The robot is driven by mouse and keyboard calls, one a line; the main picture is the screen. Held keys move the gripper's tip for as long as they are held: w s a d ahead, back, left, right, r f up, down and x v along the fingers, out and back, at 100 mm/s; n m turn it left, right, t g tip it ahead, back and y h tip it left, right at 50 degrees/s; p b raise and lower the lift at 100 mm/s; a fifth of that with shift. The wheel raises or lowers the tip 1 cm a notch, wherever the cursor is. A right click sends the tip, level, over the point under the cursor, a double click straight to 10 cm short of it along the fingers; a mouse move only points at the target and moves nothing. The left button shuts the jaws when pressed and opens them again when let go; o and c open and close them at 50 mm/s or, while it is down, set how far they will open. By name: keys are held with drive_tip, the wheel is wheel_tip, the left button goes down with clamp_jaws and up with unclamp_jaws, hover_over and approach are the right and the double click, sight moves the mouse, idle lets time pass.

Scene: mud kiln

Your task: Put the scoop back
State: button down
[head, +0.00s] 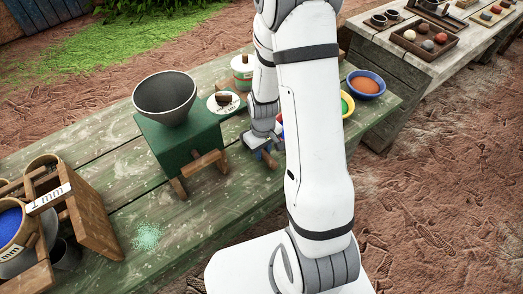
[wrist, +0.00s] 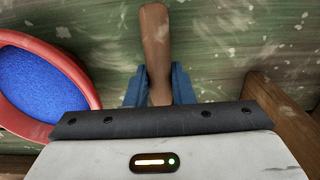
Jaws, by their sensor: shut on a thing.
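My gripper (wrist: 159,88) is shut on a brown wooden handle (wrist: 154,35), most likely the scoop's. In the wrist view the handle stands between the two blue fingers and its rounded end points up the picture, over the green table. The scoop's head is hidden, so I cannot tell whether it holds anything. In the head view my gripper (head: 264,152) is low over the table, just right of the green stand (head: 185,150) with wooden bars (head: 209,163).
A red bowl of blue powder (wrist: 40,85) is close left of the fingers in the wrist view. A dark bowl (head: 165,97) sits on the stand. A labelled white disc (head: 225,103) and an orange-filled blue bowl (head: 366,84) are near. Pale green powder (head: 147,237) lies spilled at front.

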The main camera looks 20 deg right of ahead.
drive_tip(key=shift+f+b, duration=0.3)
drive_tip(key=shift+f, duration=0.1)
drive_tip(key=c, duration=1.2)
unclamp_jaws()
drive_tip(key=shift+o, duration=0.2)
drive_tip(key=shift+r, duration=4.1)
drive_tip(key=s+a+r+m+t, duration=0.1)
drive_tip(key=s+r, duration=0.5)
drive_tip(key=r, duration=0.3)
drive_tip(key=s+a+r+m+t, duration=0.1)
drive_tip(key=s+r+m+t, duration=0.1)
drive_tip(key=s+r, duration=0.5)
wheel_tip(320, 180, up, 3)
drive_tip(key=shift+s+a+f+m, duration=0.2)
drive_tip(key=shift+s+a+m, duration=0.1)
drive_tip(key=shift+a, duration=0.1)
